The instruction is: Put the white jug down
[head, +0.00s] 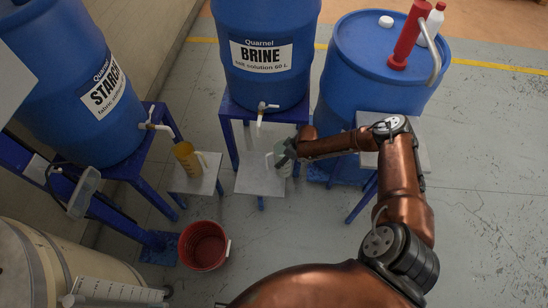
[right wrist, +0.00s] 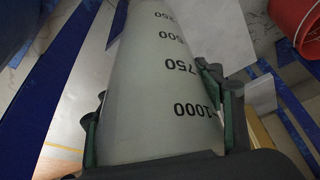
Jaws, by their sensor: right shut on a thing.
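The white jug (head: 283,168) is at the right part of the low grey stand (head: 255,182) below the brine barrel's tap (head: 261,113). My right gripper (head: 286,152) reaches in from the right and is shut on it. In the right wrist view the jug (right wrist: 155,90) fills the space between the two fingers, with black volume marks up to 1000. The jug looks about upright in the head view. I cannot tell whether its base touches the stand. My left gripper is not in view.
The blue brine barrel (head: 265,45) stands behind. The starch barrel (head: 75,75) is at left, with a yellow jug (head: 188,158) on another low stand (head: 196,184). A red bucket (head: 204,246) is on the floor. A blue drum (head: 370,70) with a red pump (head: 408,38) is at right.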

